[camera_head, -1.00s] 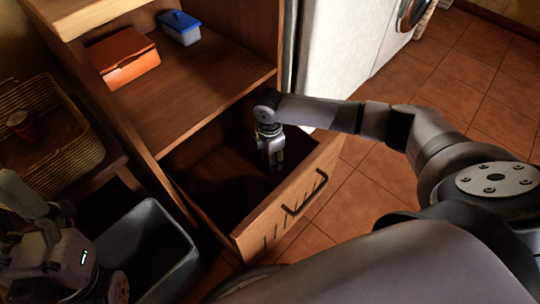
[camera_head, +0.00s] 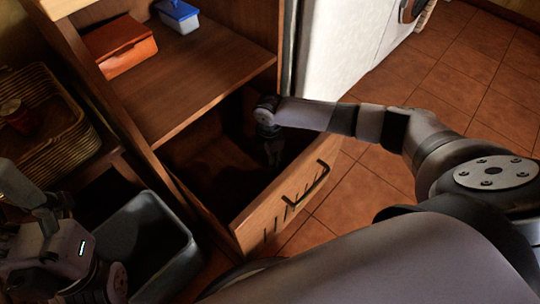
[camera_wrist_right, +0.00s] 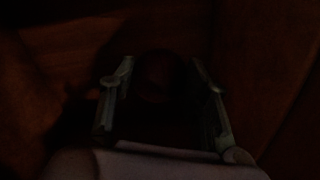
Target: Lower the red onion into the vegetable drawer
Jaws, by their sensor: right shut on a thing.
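The vegetable drawer (camera_head: 285,208) is pulled out at the bottom of the wooden cabinet, and its inside is dark. My right gripper (camera_head: 273,160) points down inside it, near the far right part, with its fingers in shadow. In the right wrist view, a dark reddish round thing, the red onion (camera_wrist_right: 157,74), shows faintly between the two fingers of the gripper (camera_wrist_right: 161,90), which is shut on it. Whether the onion touches the drawer floor cannot be seen. My left gripper (camera_head: 45,235) is at the lower left, and its fingers are hard to make out.
The shelf (camera_head: 195,90) above the drawer holds an orange-brown box (camera_head: 122,46) and a blue-lidded container (camera_head: 178,15). A wicker basket (camera_head: 55,150) and a grey bin (camera_head: 155,250) stand at the left. Tiled floor is clear at the right.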

